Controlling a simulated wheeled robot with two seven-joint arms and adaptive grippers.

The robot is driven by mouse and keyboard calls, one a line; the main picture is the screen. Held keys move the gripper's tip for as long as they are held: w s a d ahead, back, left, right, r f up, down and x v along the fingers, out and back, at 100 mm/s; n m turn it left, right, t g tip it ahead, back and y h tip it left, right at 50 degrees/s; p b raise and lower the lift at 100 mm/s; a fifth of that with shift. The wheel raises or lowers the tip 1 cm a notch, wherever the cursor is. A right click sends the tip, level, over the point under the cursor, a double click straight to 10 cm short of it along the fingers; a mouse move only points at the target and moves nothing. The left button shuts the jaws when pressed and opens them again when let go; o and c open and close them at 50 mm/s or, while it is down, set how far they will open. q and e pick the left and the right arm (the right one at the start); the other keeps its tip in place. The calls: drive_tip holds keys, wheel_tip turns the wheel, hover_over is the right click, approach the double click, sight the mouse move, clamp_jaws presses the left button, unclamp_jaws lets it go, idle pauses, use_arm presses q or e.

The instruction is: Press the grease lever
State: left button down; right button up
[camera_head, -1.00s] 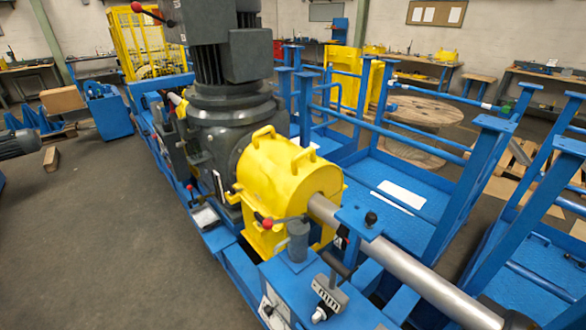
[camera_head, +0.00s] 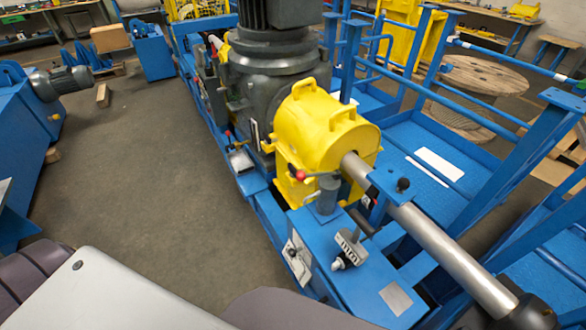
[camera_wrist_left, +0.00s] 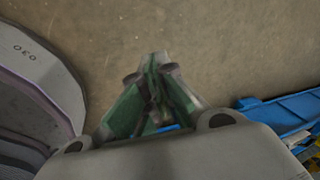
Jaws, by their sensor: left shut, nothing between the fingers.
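The grease lever (camera_head: 314,174) is a thin lever with a red ball knob, on top of a grey cylinder (camera_head: 327,196). It stands on the blue machine bed beside the yellow guard (camera_head: 325,125), its knob pointing left. My left gripper (camera_wrist_left: 153,58) shows in the left wrist view, shut and empty over bare floor. In the head view only my arm shows at the lower left; the gripper itself is not visible there. It is apart from the lever. My right gripper is in neither view.
A steel shaft (camera_head: 435,240) runs from the guard to the lower right. A small grey block with a black handle (camera_head: 350,247) sits near the cylinder. The blue bed edge (camera_wrist_left: 275,106) is at the wrist view's right. Open floor (camera_head: 160,165) lies left of the machine.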

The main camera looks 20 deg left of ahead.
use_arm(q)
drive_tip(key=w+a+r+m+t, duration=0.1)
drive_tip(key=w+a+r+t, duration=0.15)
drive_tip(key=w+r, duration=0.45)
drive_tip(key=w+a+r+m+t, duration=0.1)
drive_tip(key=w+a+r+t, duration=0.2)
drive_tip(key=w, duration=0.7)
drive_tip(key=w+d+r+m+t+h+p, duration=0.1)
drive_tip(key=w+d+r+t+h, duration=0.3)
drive_tip(key=w+r, duration=1.05)
drive_tip(key=w+d+r+t+h, duration=0.1)
drive_tip(key=w+d+r, duration=0.25)
drive_tip(key=r, duration=0.25)
drive_tip(key=w+d+r+t, duration=0.1)
drive_tip(key=w+d+r, duration=0.1)
drive_tip(key=d+r, duration=0.25)
drive_tip(key=d+r+t+h, duration=0.1)
drive_tip(key=d+r+h, duration=0.4)
drive_tip(key=d+r, duration=0.3)
drive_tip(key=d+r+t+h, duration=0.2)
drive_tip(key=d+r+h, duration=0.4)
drive_tip(key=r, duration=1.1)
drive_tip(key=shift+d+m, duration=0.4)
drive_tip(key=shift+d, duration=0.45)
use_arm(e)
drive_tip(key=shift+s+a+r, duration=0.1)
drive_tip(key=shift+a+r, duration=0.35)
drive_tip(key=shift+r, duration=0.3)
use_arm(q)
drive_tip(key=shift+t, duration=0.25)
